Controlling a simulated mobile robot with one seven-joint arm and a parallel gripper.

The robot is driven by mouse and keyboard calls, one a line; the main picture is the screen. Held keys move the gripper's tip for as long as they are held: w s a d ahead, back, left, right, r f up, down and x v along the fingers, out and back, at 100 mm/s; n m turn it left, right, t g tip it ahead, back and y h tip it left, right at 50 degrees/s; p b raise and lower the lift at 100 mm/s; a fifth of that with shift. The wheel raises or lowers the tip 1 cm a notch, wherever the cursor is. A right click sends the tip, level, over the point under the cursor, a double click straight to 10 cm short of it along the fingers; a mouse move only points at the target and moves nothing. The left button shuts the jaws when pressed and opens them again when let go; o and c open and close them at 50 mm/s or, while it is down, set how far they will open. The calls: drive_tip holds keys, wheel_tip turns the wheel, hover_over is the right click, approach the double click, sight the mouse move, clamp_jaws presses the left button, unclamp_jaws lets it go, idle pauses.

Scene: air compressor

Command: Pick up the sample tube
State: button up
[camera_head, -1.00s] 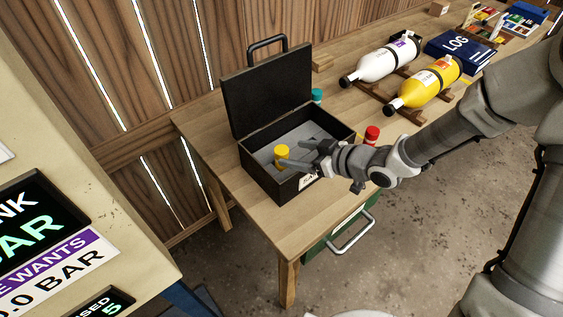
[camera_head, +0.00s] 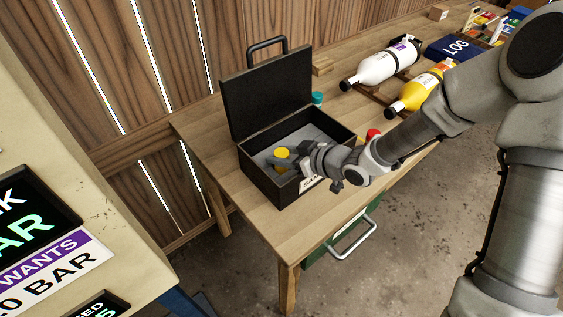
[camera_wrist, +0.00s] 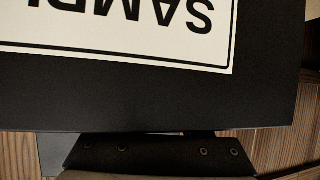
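A yellow-capped tube (camera_head: 282,153) stands in the open black case (camera_head: 264,189) on the table. It is the only tube I see inside the case. My gripper (camera_head: 289,155) reaches in over the case's right side. One finger crosses in front of the yellow tube, and the other appears to its upper right. The fingers look apart, but whether they touch the tube is unclear. The tube's lower part is partly hidden. The wrist view shows the case's dark panel with an upside-down label reading "SAMP…" (camera_wrist: 130,30); no fingertips or tube show there.
A teal-capped item (camera_head: 317,98) stands behind the case and a red-capped one (camera_head: 373,134) to its right. White (camera_head: 385,64) and yellow (camera_head: 415,92) cylinders lie on racks beyond. The raised lid (camera_head: 266,92) stands behind my gripper. The table's front-left surface is clear.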

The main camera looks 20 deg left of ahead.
clamp_jaws()
drive_tip(key=shift+r, duration=0.15)
